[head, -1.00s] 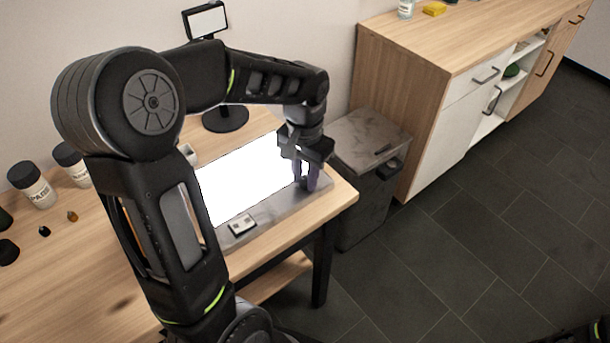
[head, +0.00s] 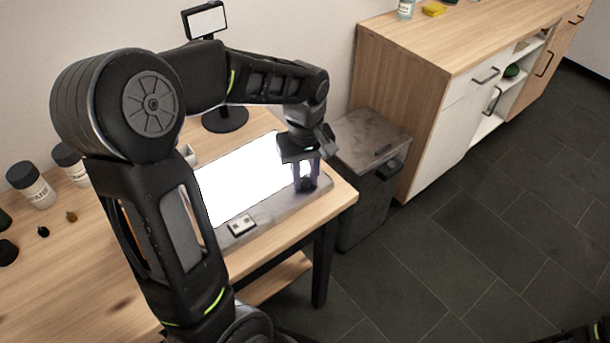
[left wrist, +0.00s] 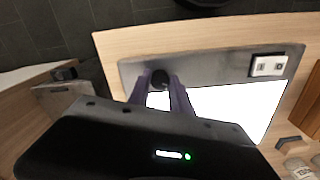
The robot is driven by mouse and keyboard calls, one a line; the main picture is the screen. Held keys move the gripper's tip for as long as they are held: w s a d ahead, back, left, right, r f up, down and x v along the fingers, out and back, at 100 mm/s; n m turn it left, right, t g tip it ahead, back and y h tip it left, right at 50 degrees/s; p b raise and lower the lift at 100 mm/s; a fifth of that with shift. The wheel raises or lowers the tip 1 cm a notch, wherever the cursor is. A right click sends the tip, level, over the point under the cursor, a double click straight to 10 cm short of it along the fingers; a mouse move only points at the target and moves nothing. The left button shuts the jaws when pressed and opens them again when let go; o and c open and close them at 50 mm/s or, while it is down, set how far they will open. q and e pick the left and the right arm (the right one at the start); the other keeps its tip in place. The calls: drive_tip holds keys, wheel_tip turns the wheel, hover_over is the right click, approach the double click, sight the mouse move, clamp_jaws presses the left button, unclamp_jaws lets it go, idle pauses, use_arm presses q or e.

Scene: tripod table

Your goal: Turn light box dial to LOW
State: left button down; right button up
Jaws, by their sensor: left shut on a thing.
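The light box (head: 270,207) lies on the wooden table, its white panel (head: 240,178) lit brightly. Its dark round dial (left wrist: 160,77) is at one end of the grey strip in the left wrist view. My left gripper (head: 306,182) is at that end, pointing down, with its purple fingers on either side of the dial and shut on it. The dial's marks are too small to read. In the head view the fingers largely hide the dial. My right gripper is not in view.
A small white switch plate (head: 242,224) sits on the light box strip. Jars (head: 33,186) stand at the table's left. A black stand (head: 225,119) is behind the panel. A grey bin (head: 370,150) and a wooden cabinet (head: 410,110) stand to the right.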

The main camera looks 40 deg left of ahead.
sight(305, 181)
use_arm(q)
drive_tip(key=shift+n, duration=1.1)
drive_tip(key=c, duration=1.2)
unclamp_jaws()
drive_tip(key=shift+o, duration=0.2)
drive_tip(key=shift+r, duration=0.1)
wheel_tip(305, 181, up, 8)
drive_tip(key=shift+f, duration=0.15)
